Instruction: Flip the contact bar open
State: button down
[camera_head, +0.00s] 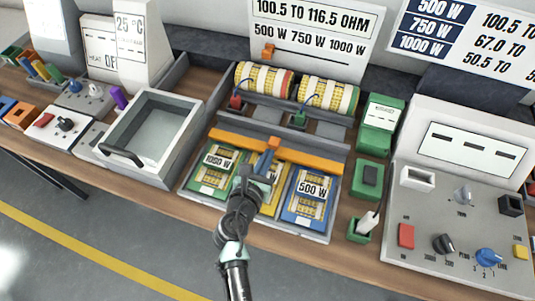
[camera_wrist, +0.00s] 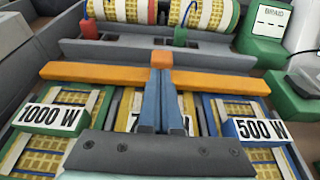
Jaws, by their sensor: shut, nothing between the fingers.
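The orange contact bar (camera_head: 310,157) runs left to right across the back of the lamination tray, over the far ends of the mesh panels. In the wrist view the bar (camera_wrist: 105,74) lies flat, with an orange tab (camera_wrist: 161,59) standing at its middle. My gripper (camera_wrist: 161,84) is shut and empty, its blue fingertips at the middle of the bar just in front of the tab. Contact with the tab cannot be told. In the head view my gripper (camera_head: 268,160) covers part of the middle panel. The 1000 W panel (camera_head: 216,170) and 500 W panel (camera_head: 309,197) lie either side.
Two mesh rolls (camera_head: 330,94) with red and green clips stand behind the tray. Green blocks (camera_head: 381,125) and a grey control panel (camera_head: 450,220) with knobs are at the right. An open grey bin (camera_head: 155,130) with a black handle is at the left.

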aim_at(273, 141)
jog(key=shift+w, duration=0.2)
jog(key=w, duration=0.2)
jog(key=w+d, duration=0.1)
jog(key=w, duration=0.1)
jog(key=shift+w+d, duration=0.15)
jog(key=shift+d, duration=0.05)
jog(key=shift+r, duration=0.15)
dwell(0.4)
